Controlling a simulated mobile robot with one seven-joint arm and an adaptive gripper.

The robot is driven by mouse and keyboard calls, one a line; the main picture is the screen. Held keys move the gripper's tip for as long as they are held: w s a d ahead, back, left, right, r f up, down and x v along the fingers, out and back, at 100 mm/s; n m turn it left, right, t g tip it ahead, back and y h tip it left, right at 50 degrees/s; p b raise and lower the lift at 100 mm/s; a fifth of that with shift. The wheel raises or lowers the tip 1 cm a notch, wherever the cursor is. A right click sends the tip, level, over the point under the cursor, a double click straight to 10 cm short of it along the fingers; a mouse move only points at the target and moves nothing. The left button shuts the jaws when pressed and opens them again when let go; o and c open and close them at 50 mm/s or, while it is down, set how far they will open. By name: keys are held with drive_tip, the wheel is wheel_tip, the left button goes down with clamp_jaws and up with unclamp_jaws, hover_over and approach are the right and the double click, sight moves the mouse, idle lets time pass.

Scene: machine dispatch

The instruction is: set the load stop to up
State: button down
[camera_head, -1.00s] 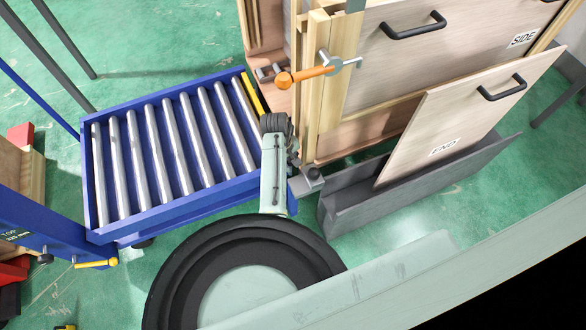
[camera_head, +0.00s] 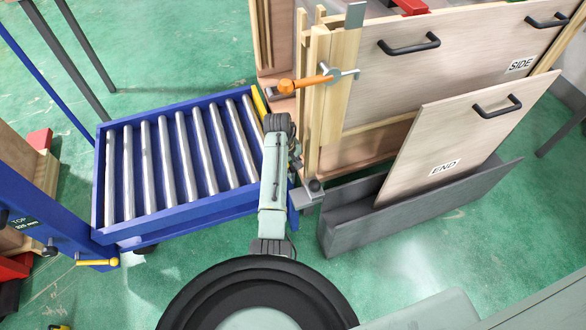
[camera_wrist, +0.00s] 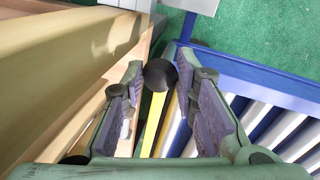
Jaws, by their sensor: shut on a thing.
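The load stop is a yellow bar (camera_head: 259,104) at the right end of the blue roller conveyor (camera_head: 118,236). In the wrist view the yellow bar (camera_wrist: 153,126) runs away from a round black end knob (camera_wrist: 160,75), beside the conveyor's blue frame. My gripper (camera_wrist: 161,66) has its two padded fingers on either side of the knob and is closed on the load stop. In the head view my own arm hides the gripper and the near part of the bar. I cannot tell from these views whether the stop is up or down.
A wooden crate with panels marked SIDE (camera_head: 440,65) and END (camera_head: 450,140) stands close on the right. An orange-handled clamp (camera_head: 305,84) sticks out from its post near my arm. A grey trough (camera_head: 350,222) holds the END panel. Green floor is open in front.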

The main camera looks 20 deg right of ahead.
drive_tip(key=c, duration=1.6)
unclamp_jaws()
drive_tip(key=shift+w+r, duration=0.15)
drive_tip(key=shift+r, duration=0.25)
drive_tip(key=o, duration=0.3)
drive_tip(key=shift+f, duration=0.2)
drive_tip(key=r, duration=0.4)
drive_tip(key=a+r, duration=0.1)
drive_tip(key=r, duration=0.3)
drive_tip(key=a+r, duration=0.1)
drive_tip(key=r, duration=0.3)
drive_tip(key=shift+s+a, duration=0.15)
drive_tip(key=shift+s, duration=0.25)
drive_tip(key=shift+f, duration=0.1)
